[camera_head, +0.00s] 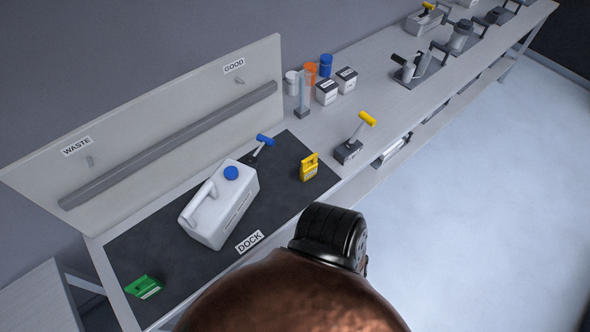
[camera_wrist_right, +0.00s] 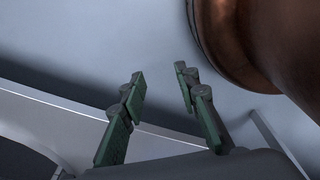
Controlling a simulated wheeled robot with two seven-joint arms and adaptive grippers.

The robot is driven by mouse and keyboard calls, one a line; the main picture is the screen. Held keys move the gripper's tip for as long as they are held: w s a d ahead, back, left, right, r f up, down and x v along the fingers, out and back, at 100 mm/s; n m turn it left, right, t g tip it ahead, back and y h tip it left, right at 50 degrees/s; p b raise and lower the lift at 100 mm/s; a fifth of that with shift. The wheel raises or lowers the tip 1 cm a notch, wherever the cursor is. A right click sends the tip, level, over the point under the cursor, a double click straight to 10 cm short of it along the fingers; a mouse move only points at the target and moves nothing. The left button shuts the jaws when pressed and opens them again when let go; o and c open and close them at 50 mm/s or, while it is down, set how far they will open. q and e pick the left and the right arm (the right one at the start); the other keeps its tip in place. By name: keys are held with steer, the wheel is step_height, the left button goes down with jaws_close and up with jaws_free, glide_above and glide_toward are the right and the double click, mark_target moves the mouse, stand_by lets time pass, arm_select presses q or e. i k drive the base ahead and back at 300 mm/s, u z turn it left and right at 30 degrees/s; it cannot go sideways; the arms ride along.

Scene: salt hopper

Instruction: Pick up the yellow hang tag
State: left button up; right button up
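The yellow hang tag (camera_head: 309,168) stands on the dark dock mat (camera_head: 190,268), near its right end, with nothing touching it. In the head view a black and copper part of my own body fills the bottom middle, in front of the mat's near edge. My right gripper (camera_wrist_right: 158,88) shows in the right wrist view with its two green fingers apart and nothing between them. The tag does not show in that view. My left gripper is in neither view.
A white jug (camera_head: 218,208) with a blue cap stands mid-mat. A green tag (camera_head: 143,287) lies at the mat's near left. A yellow-handled device (camera_head: 350,150) stands right of the yellow tag. A backboard (camera_head: 150,105) with WASTE and GOOD labels rises behind.

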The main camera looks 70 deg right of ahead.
mark_target(308, 171)
steer(key=k, duration=0.65)
steer(key=z, duration=1.15)
steer(key=i, duration=0.5)
